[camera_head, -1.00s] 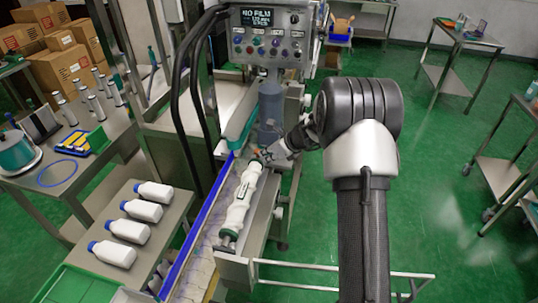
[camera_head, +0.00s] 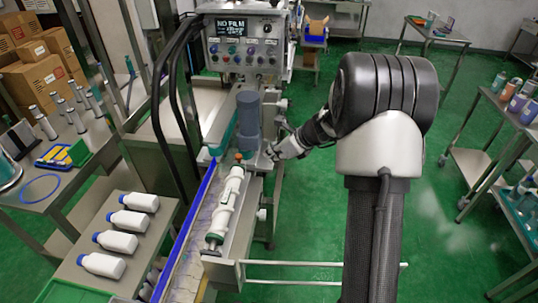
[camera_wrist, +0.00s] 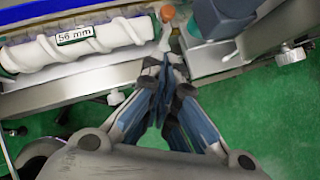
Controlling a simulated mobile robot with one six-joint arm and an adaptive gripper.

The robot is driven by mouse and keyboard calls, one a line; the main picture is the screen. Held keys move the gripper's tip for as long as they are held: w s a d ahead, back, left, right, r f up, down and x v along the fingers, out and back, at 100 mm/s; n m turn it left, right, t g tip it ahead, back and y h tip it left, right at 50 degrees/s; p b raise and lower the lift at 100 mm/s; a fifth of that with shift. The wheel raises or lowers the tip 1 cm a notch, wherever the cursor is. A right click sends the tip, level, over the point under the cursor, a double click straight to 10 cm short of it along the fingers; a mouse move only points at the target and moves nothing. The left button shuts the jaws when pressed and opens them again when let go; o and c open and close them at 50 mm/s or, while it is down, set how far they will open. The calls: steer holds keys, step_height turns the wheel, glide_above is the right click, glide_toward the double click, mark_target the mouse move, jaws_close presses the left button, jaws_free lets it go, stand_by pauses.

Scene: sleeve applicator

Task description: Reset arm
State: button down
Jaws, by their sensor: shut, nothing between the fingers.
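My gripper (camera_wrist: 166,85) is shut and empty in the wrist view, its fingertips together close to the machine's metal edge. In the head view my gripper (camera_head: 273,153) is at the right side of the machine, beside the dark blue-grey cylinder (camera_head: 248,118). The machine's white feed screw (camera_head: 226,205) lies along the conveyor, with an orange knob at its far end. In the wrist view the screw (camera_wrist: 110,35) carries a "56 mm" label. Whether the fingertips touch the machine cannot be told.
The control panel (camera_head: 246,44) reads "NO FILM". White bottles with blue caps (camera_head: 120,243) lie on a steel table at left. A metal guard bar (camera_head: 320,264) sticks out at the front. Green floor (camera_head: 450,245) is open at right, before a trolley (camera_head: 490,150).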

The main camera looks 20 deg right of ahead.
stand_by(0.4)
steer(key=s+a+r+n+g, duration=0.2)
steer(key=s+a+r+n, duration=1.1)
steer(key=a, duration=0.1)
steer(key=s+a+r+n+h, duration=0.1)
steer(key=s+n+h, duration=0.3)
steer(key=s+n, duration=1.3)
steer(key=s+r, duration=0.1)
steer(key=s, duration=0.4)
steer(key=shift+s+a+g, duration=0.3)
steer(key=shift+s+a, duration=0.1)
